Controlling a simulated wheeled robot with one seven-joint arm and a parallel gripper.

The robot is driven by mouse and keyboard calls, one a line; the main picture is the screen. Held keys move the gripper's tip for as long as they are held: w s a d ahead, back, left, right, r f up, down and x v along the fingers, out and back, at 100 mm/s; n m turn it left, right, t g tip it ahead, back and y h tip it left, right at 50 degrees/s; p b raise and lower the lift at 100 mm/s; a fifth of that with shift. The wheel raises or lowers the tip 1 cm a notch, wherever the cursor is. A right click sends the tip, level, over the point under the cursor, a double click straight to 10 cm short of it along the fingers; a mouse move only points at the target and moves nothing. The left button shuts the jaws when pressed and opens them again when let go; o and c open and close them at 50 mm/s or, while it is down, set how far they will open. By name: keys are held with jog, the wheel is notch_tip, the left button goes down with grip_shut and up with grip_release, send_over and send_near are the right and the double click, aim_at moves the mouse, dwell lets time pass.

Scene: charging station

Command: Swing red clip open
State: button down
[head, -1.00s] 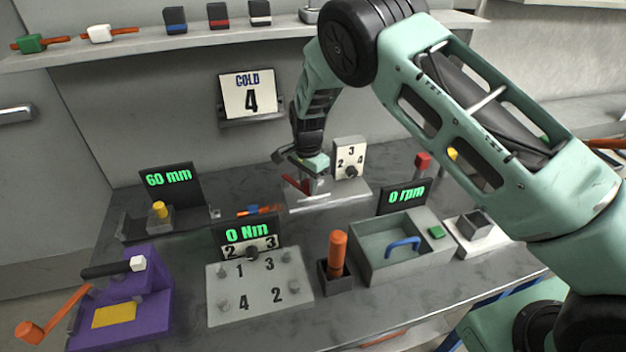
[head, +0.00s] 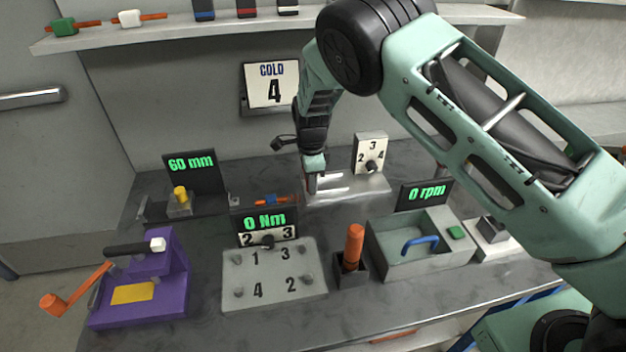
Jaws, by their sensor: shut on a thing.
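My gripper (head: 314,182) points down at the left end of a pale metal fixture (head: 350,187) on the bench. Its jaws are shut on the red clip (head: 307,181), which shows only as a thin red sliver beside the fingers. The rest of the clip is hidden by my gripper, so its exact angle cannot be told. A grey dial panel marked 2, 3, 4 (head: 371,148) stands upright at the back right of the fixture.
In front stand the "0 Nm" display (head: 264,221), numbered plate (head: 274,276), orange-handled tool (head: 354,246) and grey bin with blue handle (head: 385,262). The "60 mm" display (head: 193,165) and purple press (head: 150,290) are left. A "COLD 4" sign (head: 271,85) hangs behind.

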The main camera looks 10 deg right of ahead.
jog(key=shift+a+r, duration=0.1)
jog(key=c, duration=1.1)
grip_release()
jog(key=shift+c, duration=0.2)
notch_tip(320, 180, up, 17)
jog(key=b, duration=0.3)
jog(key=shift+r, duration=0.15)
